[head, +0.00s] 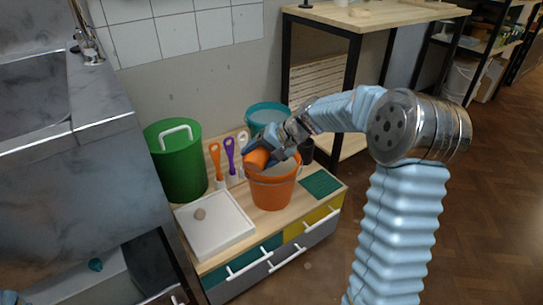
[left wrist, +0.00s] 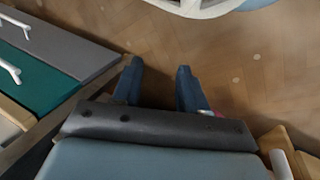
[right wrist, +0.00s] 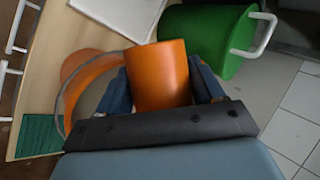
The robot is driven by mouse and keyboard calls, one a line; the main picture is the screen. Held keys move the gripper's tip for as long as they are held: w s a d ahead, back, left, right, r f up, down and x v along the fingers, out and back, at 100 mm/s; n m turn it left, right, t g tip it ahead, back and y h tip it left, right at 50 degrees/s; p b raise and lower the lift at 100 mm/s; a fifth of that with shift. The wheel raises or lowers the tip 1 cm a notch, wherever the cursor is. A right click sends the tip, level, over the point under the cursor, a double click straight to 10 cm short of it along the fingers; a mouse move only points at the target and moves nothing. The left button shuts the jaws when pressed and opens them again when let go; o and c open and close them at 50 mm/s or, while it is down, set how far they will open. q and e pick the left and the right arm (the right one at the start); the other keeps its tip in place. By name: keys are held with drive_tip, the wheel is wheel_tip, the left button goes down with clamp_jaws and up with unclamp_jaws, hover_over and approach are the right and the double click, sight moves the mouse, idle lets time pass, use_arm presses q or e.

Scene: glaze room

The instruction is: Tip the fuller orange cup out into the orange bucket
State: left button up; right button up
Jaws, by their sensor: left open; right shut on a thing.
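My right gripper (head: 277,152) is shut on an orange cup (head: 257,158) and holds it tilted over the orange bucket (head: 272,193). In the right wrist view the cup (right wrist: 160,76) sits between the two blue fingers (right wrist: 160,85), and the bucket (right wrist: 80,70) shows behind it to the left. The cup's mouth and contents are hidden from me. The bucket stands upright on the low wooden-topped cabinet (head: 190,215). My left gripper (left wrist: 160,88) is open and empty over the floor, beside drawer fronts. I see no second orange cup.
A green bucket (head: 176,165) with a white handle and a teal bucket (head: 267,113) stand behind. Orange, purple and white tools (head: 230,155) stand between them. A green mat (head: 320,183) lies right; a dark cup (head: 306,150) stands behind.

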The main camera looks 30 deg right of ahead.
drive_tip(key=shift+w+d+f+m+g+y+p, duration=0.15)
drive_tip(key=shift+w+d+m+g+y+p, duration=0.45)
drive_tip(key=shift+p, duration=0.55)
drive_tip(key=shift+s+f, duration=0.15)
drive_tip(key=shift+s, duration=0.05)
idle(0.4)
drive_tip(key=shift+d+f+y+p, duration=0.15)
drive_tip(key=shift+f+y+p, duration=0.05)
drive_tip(key=shift+y+p, duration=0.45)
drive_tip(key=shift+w+r+m+g+p, duration=0.15)
drive_tip(key=shift+m+g+p, duration=0.15)
drive_tip(key=shift+p, duration=0.25)
